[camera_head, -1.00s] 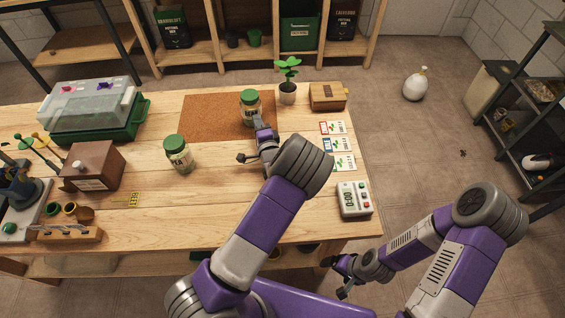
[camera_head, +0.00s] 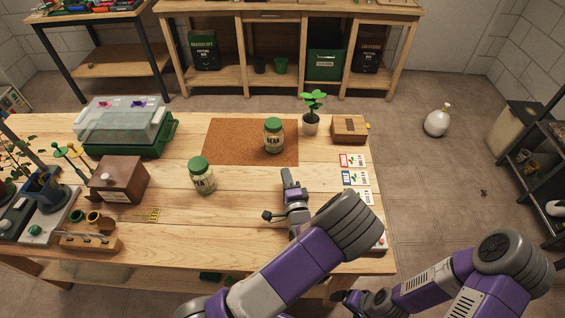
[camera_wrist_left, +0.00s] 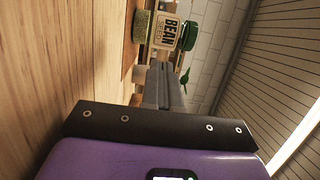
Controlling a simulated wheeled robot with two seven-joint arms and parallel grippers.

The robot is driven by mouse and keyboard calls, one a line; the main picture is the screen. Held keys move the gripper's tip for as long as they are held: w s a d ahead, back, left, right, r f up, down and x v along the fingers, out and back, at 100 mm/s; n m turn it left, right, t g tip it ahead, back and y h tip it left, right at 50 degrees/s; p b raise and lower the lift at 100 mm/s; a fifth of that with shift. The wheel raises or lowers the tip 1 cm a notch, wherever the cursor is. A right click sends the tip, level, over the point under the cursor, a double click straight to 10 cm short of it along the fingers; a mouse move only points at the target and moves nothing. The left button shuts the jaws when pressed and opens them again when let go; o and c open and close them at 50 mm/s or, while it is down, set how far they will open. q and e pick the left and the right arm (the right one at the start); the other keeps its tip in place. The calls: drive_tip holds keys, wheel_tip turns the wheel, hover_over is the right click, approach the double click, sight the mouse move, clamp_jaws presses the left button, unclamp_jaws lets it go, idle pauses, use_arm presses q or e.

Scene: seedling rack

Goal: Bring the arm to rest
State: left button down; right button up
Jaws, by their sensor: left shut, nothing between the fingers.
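My left gripper (camera_head: 286,175) is shut and empty over the right part of the wooden table (camera_head: 240,225). It is in front of the cork mat (camera_head: 225,140) and apart from the bean jar (camera_head: 274,137), which stands upright on the mat with its green lid on. In the left wrist view the shut fingers (camera_wrist_left: 165,88) point toward the bean jar (camera_wrist_left: 165,32), with a gap between. My right gripper (camera_head: 343,297) hangs low by the table's front edge, partly out of frame; its fingers are too unclear to read.
A second green-lidded jar (camera_head: 202,177) stands left of my left gripper. A potted plant (camera_head: 311,122), a small wooden box (camera_head: 349,129) and seed cards (camera_head: 356,178) are at the right. My left forearm mostly hides a timer (camera_head: 380,243). Bare tabletop lies between.

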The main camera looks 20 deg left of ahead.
use_arm(q)
drive_tip(key=shift+v, duration=1.25)
